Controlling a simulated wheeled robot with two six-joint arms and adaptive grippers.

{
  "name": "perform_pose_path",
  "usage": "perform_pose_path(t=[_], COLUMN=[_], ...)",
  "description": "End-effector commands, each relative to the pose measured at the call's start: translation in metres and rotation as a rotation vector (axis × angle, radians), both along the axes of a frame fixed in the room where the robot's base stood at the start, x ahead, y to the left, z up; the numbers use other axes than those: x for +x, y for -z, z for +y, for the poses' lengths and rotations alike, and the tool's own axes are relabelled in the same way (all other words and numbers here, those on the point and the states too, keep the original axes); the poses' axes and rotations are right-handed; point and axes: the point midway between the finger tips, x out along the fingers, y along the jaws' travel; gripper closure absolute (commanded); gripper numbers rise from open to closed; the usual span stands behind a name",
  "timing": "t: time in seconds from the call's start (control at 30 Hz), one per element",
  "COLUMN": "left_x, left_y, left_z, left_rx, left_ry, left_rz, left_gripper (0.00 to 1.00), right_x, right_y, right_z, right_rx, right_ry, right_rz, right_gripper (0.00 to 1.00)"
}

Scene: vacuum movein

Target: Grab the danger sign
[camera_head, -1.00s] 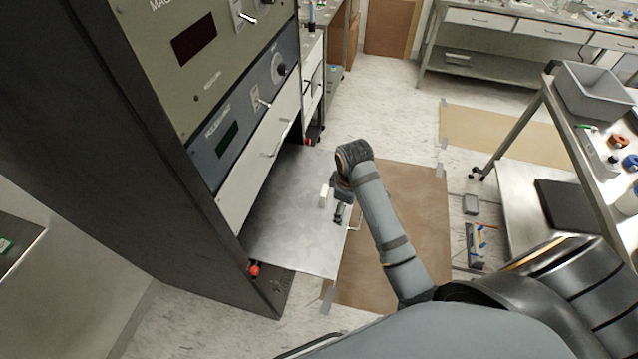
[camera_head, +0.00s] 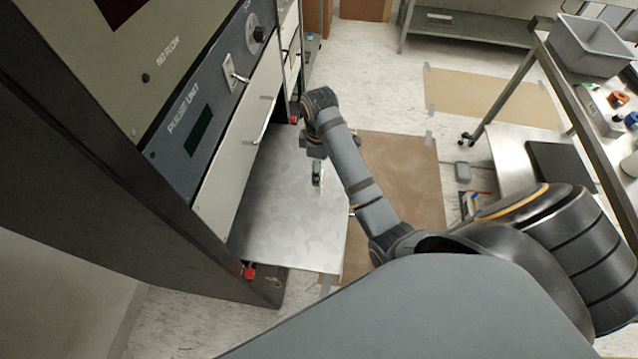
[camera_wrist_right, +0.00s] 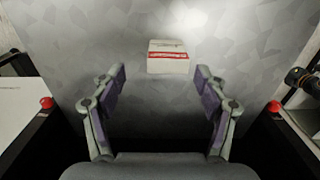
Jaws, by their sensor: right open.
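The danger sign appears to be the small white block with a red band (camera_wrist_right: 168,57) in the right wrist view. It rests on a grey metal shelf (camera_head: 290,235) pulled out from the cabinet. My right gripper (camera_wrist_right: 160,82) is open and empty, with the sign ahead of it between the lines of its two fingers, apart from both. In the head view my right gripper (camera_head: 317,178) hangs over the shelf and mostly hides the sign. My left gripper is not in view.
The tall instrument cabinet (camera_head: 185,125) stands along the shelf's left side, with a white drawer front (camera_head: 240,150) above it. A red knob (camera_head: 249,271) sits at the shelf's near corner. A steel cart (camera_head: 575,100) with a grey bin (camera_head: 590,45) is at right.

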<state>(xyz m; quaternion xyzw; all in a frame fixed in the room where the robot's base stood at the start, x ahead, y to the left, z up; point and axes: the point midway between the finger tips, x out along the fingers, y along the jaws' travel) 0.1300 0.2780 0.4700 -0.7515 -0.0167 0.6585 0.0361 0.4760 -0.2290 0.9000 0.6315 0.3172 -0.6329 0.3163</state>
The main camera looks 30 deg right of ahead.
Motion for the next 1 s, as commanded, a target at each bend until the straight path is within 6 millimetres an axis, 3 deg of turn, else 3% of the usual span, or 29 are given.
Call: perform_pose_path(t=[0.1, 0.2, 0.37, 0.53, 0.9, 1.0], left_x=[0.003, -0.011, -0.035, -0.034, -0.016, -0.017], left_y=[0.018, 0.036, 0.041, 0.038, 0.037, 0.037], left_z=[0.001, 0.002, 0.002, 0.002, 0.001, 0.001], left_rx=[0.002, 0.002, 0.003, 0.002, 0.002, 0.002], left_ry=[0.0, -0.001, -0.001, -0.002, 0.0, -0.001], left_rz=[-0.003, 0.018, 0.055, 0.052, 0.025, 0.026], left_gripper=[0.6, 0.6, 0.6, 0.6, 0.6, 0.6], right_x=[-0.003, -0.007, -0.007, -0.007, -0.007, -0.007], right_y=[0.019, 0.038, 0.051, 0.05, 0.05, 0.05], right_z=[0.002, 0.004, 0.003, 0.003, 0.003, 0.003], right_rx=[0.001, 0.0, 0.0, -0.001, 0.0, 0.0], right_ry=[0.0, 0.0, 0.0, 0.0, 0.0, 0.0], right_rz=[0.002, 0.002, 0.001, 0.001, 0.001, 0.001], right_gripper=[0.26, 0.26, 0.26, 0.26, 0.75, 0.75])
